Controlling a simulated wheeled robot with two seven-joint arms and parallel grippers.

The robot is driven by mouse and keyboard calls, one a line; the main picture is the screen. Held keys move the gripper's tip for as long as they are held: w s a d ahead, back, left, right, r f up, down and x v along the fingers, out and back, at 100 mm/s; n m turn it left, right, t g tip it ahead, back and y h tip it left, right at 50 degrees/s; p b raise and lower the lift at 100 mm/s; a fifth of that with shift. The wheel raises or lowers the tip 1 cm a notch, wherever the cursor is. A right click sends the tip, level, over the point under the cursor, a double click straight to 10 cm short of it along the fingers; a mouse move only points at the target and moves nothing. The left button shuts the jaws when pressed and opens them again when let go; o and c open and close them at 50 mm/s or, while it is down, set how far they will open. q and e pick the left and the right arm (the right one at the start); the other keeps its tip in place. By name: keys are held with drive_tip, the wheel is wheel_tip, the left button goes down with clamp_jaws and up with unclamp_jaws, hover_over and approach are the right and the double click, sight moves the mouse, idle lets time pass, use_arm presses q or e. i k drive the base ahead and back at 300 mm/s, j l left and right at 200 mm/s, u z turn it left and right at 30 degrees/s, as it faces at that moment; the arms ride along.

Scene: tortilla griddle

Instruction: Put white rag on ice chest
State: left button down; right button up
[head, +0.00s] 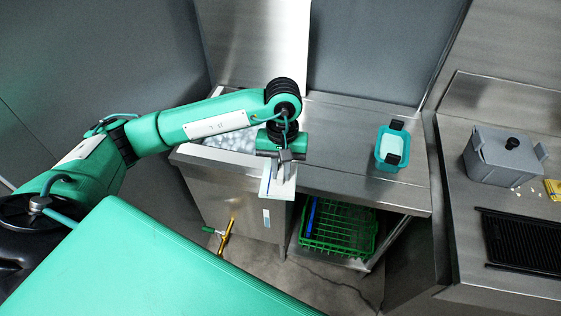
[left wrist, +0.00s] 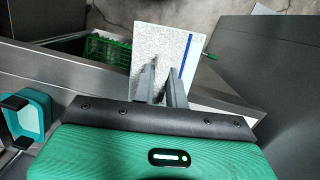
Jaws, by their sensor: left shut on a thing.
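A white rag (head: 275,189) with a blue stripe hangs from my left gripper (head: 280,166), which is shut on it. In the left wrist view the rag (left wrist: 185,38) spreads flat beyond the two fingers (left wrist: 161,75), its blue stripe on the right side. The ice chest (head: 225,185) is the steel cabinet with ice (head: 238,141) in its open top, at the left end of the counter. The gripper and rag are near its front right top edge; I cannot tell whether the rag touches it. My right gripper is not in view.
A teal container (head: 391,150) with black clips stands on the steel counter (head: 345,180) to the right. A green wire crate (head: 338,230) is on the shelf below. A grey lidded box (head: 500,158) and a black griddle (head: 525,243) are at far right.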

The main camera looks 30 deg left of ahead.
sight(359, 153)
drive_tip(key=z, duration=0.8)
drive_tip(key=j+z, duration=0.65)
drive_tip(key=j, duration=0.25)
drive_tip(key=k+j+z, duration=0.1)
drive_tip(key=j+z, duration=0.25)
drive_tip(key=j, duration=0.35)
drive_tip(key=k+j, duration=0.15)
drive_tip(key=j, duration=0.2)
